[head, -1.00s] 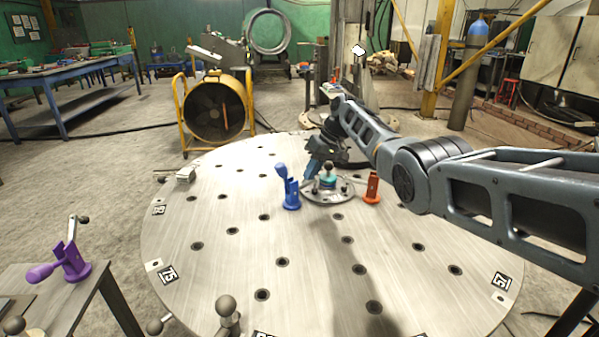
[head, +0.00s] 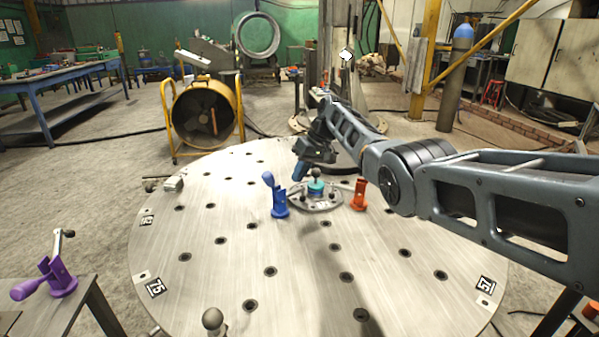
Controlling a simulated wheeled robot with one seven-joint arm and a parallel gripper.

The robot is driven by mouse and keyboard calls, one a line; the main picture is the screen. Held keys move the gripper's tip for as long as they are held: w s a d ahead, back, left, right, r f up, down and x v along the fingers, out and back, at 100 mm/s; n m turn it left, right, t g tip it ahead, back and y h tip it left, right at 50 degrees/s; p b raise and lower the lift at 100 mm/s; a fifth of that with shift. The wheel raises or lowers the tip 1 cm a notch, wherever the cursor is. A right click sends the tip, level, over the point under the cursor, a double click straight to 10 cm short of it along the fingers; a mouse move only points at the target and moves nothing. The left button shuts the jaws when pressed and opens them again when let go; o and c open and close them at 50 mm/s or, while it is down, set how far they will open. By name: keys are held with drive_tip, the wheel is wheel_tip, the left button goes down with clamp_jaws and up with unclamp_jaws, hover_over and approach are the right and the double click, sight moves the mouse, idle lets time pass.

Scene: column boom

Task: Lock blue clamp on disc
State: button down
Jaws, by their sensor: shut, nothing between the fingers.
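The blue clamp (head: 279,202) stands on the large round metal table, at the left edge of a small metal disc (head: 322,206). Its blue handle (head: 268,179) points up and tilts slightly left. The disc lies flat and carries a teal piece (head: 316,187) with a dark knob on top. An orange clamp (head: 358,194) stands at the disc's right edge. My gripper (head: 298,175) points down behind the disc, just right of the blue clamp's handle and seemingly apart from it. It is shut and empty. Whether the blue clamp's jaw touches the disc is too small to tell.
The round table (head: 220,285) has several dark holes and is mostly bare in front. A purple clamp (head: 52,280) sits on a side table at the left. A grey ball knob (head: 212,319) rises at the front edge. A yellow-framed fan (head: 203,113) stands behind.

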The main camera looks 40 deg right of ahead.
drive_tip(key=p+v, duration=0.1)
drive_tip(key=v, duration=1)
drive_tip(key=shift+w+d+r, duration=0.2)
drive_tip(key=shift+d+r, duration=0.1)
drive_tip(key=shift+d, duration=0.1)
